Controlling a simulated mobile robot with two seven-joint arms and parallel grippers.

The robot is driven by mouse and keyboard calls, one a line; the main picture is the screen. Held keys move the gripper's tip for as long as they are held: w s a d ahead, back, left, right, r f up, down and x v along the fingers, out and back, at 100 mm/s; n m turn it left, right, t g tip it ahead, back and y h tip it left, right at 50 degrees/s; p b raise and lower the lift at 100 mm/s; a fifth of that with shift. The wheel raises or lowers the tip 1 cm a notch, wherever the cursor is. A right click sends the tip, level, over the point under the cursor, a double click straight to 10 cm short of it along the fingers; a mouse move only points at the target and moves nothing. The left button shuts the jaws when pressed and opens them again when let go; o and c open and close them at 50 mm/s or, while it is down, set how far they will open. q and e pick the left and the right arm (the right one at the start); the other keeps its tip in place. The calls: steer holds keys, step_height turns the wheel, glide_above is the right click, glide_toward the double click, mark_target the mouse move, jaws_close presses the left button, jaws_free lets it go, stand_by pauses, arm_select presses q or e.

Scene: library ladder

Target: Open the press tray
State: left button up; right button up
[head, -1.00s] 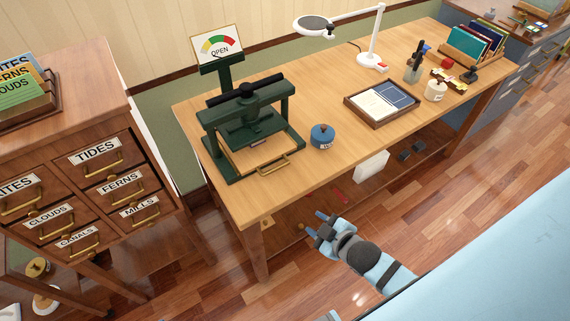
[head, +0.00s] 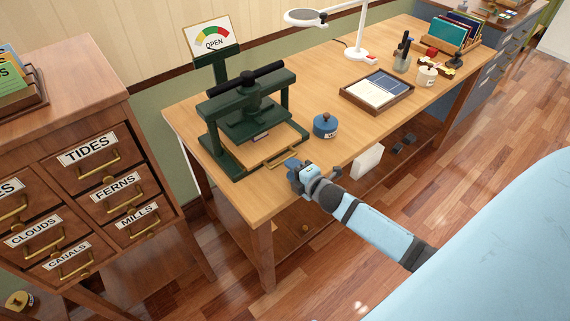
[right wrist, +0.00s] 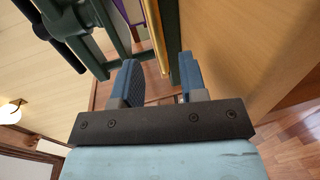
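The dark green press (head: 213,115) stands at the left end of the wooden desk, with a black bar across its top. Its light wooden tray (head: 280,138) sits low in the frame, with a brass handle (head: 286,158) on its front edge. A small purple-edged item lies on the tray under the plate. My right gripper (head: 294,169) is just in front of the handle, at the desk's front edge. In the right wrist view its two blue fingers (right wrist: 158,75) are apart, and the brass handle (right wrist: 156,38) lines up between them. Contact cannot be told. My left gripper is not in view.
A blue round pot (head: 325,126) sits right of the tray, close to my right gripper. A framed tray (head: 377,94) and a lamp (head: 358,45) are farther right. A labelled drawer cabinet (head: 90,150) stands left.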

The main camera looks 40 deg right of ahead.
steer(key=shift+x, duration=1.9)
jaws_close()
